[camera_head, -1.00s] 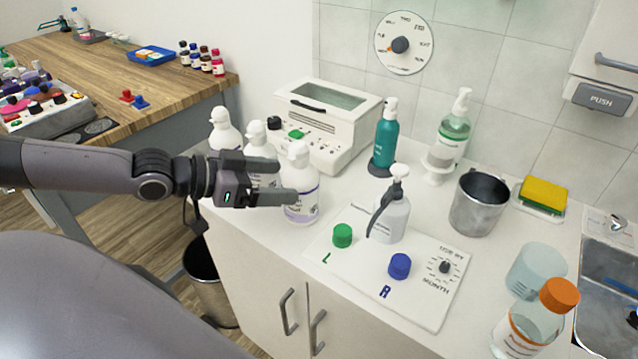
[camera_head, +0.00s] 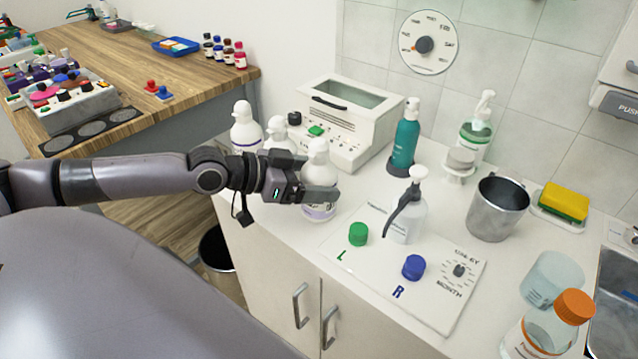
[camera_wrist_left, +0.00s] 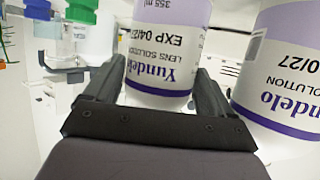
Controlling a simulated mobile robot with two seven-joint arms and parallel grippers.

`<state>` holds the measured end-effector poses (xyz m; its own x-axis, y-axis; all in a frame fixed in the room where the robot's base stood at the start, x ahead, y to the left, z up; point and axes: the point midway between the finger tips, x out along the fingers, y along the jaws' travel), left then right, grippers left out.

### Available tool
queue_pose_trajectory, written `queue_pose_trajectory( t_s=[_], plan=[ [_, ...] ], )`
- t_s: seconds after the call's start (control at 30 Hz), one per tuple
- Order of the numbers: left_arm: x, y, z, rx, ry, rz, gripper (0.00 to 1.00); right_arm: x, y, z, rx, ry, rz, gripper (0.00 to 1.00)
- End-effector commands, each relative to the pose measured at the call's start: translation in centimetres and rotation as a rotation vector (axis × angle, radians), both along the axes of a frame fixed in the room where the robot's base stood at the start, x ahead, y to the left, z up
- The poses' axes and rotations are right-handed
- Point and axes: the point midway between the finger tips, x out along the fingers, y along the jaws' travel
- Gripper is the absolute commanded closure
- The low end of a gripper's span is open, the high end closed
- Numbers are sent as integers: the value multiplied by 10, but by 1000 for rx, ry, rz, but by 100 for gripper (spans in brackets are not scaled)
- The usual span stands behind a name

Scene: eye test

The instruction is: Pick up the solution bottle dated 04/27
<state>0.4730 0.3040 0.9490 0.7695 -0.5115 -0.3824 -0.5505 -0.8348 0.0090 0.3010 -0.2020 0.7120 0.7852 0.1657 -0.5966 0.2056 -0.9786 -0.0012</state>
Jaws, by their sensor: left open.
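Several white bottles with purple-banded labels include three in a row at the left of the counter. The solution bottle marked EXP 04/27 (camera_wrist_left: 165,45) stands between my left gripper's open fingers (camera_wrist_left: 160,80) in the left wrist view, its print upside down. In the head view I take it as the nearest, rightmost bottle (camera_head: 320,168) of the row. There my left gripper (camera_head: 318,186) has one finger across its front; the other is mostly hidden. A neighbouring bottle (camera_wrist_left: 285,70) shows a cut-off date ending "0/27", close beside the right-hand finger. My right gripper is out of view.
Two more bottles (camera_head: 247,132) (camera_head: 279,136) stand behind and left. A white machine (camera_head: 345,120) is behind them. Right of the row lies a white board (camera_head: 440,300) with green (camera_head: 358,233) and blue (camera_head: 413,267) caps and a pump bottle (camera_head: 408,215). A metal cup (camera_head: 497,210) stands beyond.

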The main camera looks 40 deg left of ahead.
Motion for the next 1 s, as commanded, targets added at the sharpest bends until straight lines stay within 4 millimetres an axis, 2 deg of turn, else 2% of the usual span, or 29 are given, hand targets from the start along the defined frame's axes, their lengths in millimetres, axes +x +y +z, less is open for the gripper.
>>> queue_pose_trajectory(
  t_s=[0.3,0.6,0.63,0.7,0.8,1.0],
  plan=[
    [18,-12,-8,-2,-1,0,16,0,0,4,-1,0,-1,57],
    [19,-13,-10,1,0,0,16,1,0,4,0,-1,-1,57],
    [19,-13,-10,1,0,0,23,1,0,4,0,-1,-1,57],
    [19,-13,-10,1,1,0,45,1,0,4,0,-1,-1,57],
    [20,-13,-8,0,-5,0,72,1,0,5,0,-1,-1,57],
    [20,-13,-8,0,-5,0,72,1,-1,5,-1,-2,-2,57]
  ],
)
